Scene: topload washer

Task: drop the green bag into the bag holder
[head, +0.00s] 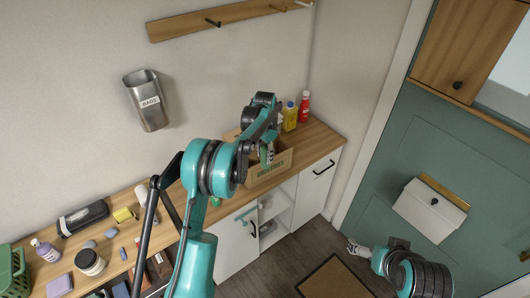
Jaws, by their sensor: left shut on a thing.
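The bag holder (149,102) is a grey metal bin labelled BAGS, mounted on the wall at the upper left. My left gripper (265,146) is over the open cardboard box (270,169) on the wooden counter, right of and lower in the picture than the holder. It is shut on a small green and white thing that looks like the green bag (267,156). The bag is small and partly hidden by the gripper. My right gripper (356,249) is low at the right, far from both; its jaws are too small to read.
Yellow (290,117) and red (304,106) bottles stand behind the box. A wooden peg rail (215,19) runs above the holder. Bottles, a jar (90,262) and a green basket (13,270) crowd the left counter. The wall between holder and box is clear.

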